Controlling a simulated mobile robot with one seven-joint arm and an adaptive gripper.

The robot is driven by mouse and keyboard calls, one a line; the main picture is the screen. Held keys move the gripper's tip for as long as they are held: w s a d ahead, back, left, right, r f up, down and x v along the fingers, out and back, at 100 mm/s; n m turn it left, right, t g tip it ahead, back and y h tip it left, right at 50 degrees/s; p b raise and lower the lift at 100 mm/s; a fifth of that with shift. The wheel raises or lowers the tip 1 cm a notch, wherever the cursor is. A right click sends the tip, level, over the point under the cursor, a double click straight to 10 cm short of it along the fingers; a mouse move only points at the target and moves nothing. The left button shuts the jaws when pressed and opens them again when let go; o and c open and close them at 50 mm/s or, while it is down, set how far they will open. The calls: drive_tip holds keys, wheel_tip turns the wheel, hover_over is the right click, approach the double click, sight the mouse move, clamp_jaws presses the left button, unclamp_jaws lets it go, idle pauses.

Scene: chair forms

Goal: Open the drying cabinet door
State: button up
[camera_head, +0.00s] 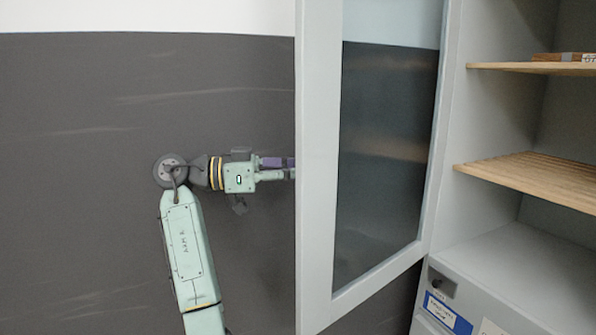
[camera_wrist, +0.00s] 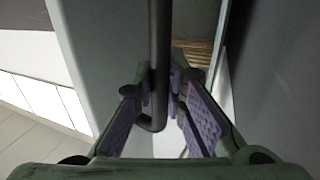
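The drying cabinet door (camera_head: 316,200), a pale grey frame around a dark glass pane (camera_head: 385,150), stands swung wide open in the head view, and the shelves inside show to its right. My gripper (camera_head: 284,168) reaches the door's left edge from the left; its fingertips are hidden behind the frame there. In the wrist view the dark bar handle (camera_wrist: 159,45) runs down between my purple-padded fingers, which close in on it from both sides. They appear shut on the bar, near its bent lower end.
Wooden slatted shelves (camera_head: 535,178) and a small box (camera_head: 565,57) sit inside the cabinet. A lower unit with a dark latch (camera_head: 441,283) and a blue label (camera_head: 447,313) is below. The dark wall (camera_head: 80,150) is behind my arm. Tiled floor (camera_wrist: 35,135) shows at left in the wrist view.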

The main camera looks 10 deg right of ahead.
drive_tip(key=o, duration=0.5)
drive_tip(key=a, duration=0.4)
drive_tip(key=w+a, duration=0.1)
drive_tip(key=a, duration=0.7)
drive_tip(key=shift+w, duration=0.3)
